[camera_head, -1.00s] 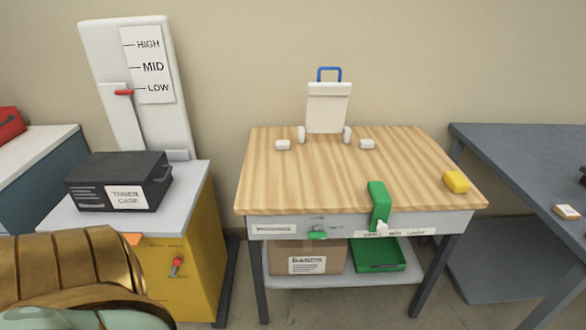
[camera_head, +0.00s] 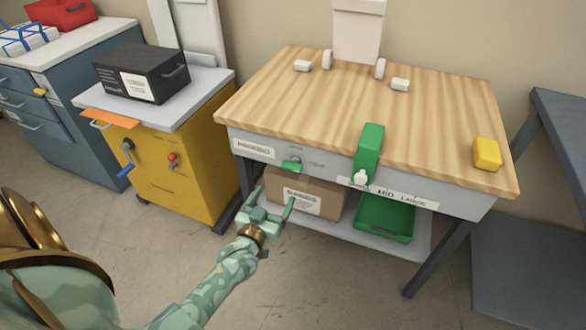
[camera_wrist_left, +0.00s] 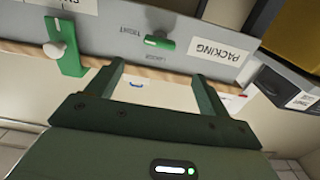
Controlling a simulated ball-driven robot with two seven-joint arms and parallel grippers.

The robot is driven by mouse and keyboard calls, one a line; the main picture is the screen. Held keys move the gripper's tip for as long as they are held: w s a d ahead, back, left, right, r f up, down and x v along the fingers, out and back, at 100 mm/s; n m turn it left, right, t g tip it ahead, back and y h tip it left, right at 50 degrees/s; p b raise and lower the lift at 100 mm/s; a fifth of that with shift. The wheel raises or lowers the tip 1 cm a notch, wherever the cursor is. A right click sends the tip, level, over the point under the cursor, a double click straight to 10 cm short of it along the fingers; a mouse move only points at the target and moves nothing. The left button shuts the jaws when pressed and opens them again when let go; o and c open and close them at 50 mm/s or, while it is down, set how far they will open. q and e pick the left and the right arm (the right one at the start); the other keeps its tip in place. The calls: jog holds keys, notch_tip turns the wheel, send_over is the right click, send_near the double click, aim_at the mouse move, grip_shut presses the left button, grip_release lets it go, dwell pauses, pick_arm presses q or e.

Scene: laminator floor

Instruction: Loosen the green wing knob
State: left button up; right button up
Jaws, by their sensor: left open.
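The green wing knob (camera_head: 291,165) is on the grey front rail of the wood-topped table, right of the PACKING label; its wings lie roughly level along the rail. In the left wrist view the knob (camera_wrist_left: 160,42) shows just beyond the fingertips, with small lettering beside it. My left gripper (camera_head: 273,195) is open and empty, below and in front of the knob. In the left wrist view its fingers (camera_wrist_left: 158,72) are spread apart, not touching the knob. My right gripper is not in view.
A green stop bracket (camera_head: 370,142) with a white knob is on the rail to the right. A cardboard box (camera_head: 325,200) and green tray (camera_head: 385,220) are on the lower shelf. A yellow cabinet (camera_head: 190,185) with a blue-handled crank (camera_head: 126,160) stands left. The floor in front is clear.

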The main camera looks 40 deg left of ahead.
aim_at(290, 170)
pick_arm(q)
jog(key=b+x, duration=0.1)
jog(key=x, duration=0.3)
jog(key=b+x, duration=0.2)
jog(key=x, duration=0.2)
jog(key=b+x, duration=0.1)
jog(key=x, duration=0.3)
jog(key=shift+w+f+b, duration=0.25)
jog(key=shift+w+b, duration=0.05)
jog(key=shift+w, duration=0.15)
jog(key=shift+w+a+r, duration=0.1)
jog(key=shift+w, duration=0.3)
jog(key=shift+r, duration=0.1)
jog(key=shift+c, duration=0.7)
jog(key=c, duration=0.9)
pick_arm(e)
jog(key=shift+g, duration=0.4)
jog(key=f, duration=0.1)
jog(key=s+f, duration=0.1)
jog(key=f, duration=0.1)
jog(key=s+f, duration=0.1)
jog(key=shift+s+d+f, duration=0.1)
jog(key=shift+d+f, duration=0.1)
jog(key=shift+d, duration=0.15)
